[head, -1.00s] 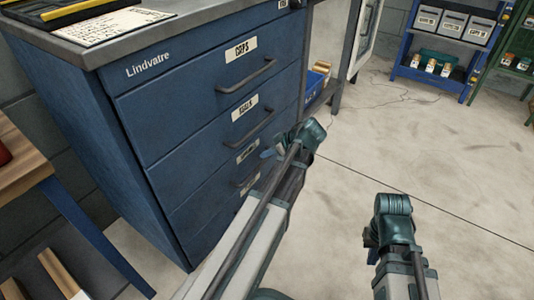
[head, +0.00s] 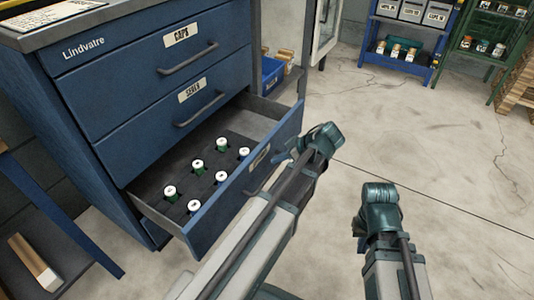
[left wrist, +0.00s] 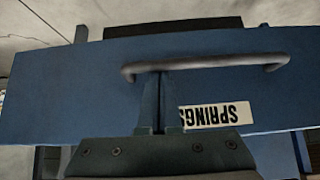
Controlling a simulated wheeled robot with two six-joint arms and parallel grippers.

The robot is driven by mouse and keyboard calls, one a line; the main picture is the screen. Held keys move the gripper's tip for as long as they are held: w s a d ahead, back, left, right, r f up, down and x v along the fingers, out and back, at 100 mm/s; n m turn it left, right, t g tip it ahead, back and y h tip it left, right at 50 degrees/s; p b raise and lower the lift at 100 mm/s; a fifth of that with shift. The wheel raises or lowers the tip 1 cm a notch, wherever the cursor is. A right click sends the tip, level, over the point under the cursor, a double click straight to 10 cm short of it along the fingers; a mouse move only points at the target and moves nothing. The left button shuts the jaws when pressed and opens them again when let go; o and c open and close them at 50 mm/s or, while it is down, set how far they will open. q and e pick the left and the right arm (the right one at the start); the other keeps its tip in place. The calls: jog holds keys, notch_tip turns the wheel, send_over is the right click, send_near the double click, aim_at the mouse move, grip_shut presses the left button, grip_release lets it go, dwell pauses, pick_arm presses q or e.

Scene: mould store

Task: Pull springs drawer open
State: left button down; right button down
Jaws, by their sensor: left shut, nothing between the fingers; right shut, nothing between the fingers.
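The springs drawer (head: 225,222) is pulled well out of the blue cabinet. Its front, in the left wrist view (left wrist: 60,85), carries a bar handle (left wrist: 225,62) and a label reading SPRINGS, upside down there (left wrist: 217,115). Inside stand several white-topped green items (head: 197,165). My left gripper (head: 281,152) is at the drawer front; its closed fingers (left wrist: 153,85) reach the handle bar near one end, with nothing between them. Whether the tips are hooked behind the bar is hard to tell. My right gripper (head: 360,224) is shut and empty over the floor.
Above the open drawer, the caps drawer (head: 140,65) and the seals drawer (head: 160,118) are closed. A blue bin (head: 272,73) sits on a shelf beside the cabinet. A blue rack (head: 405,45) stands at the back.

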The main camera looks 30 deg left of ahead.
pick_arm(q)
jog(key=shift+s+d, duration=0.15)
jog(key=shift+d, duration=2.4)
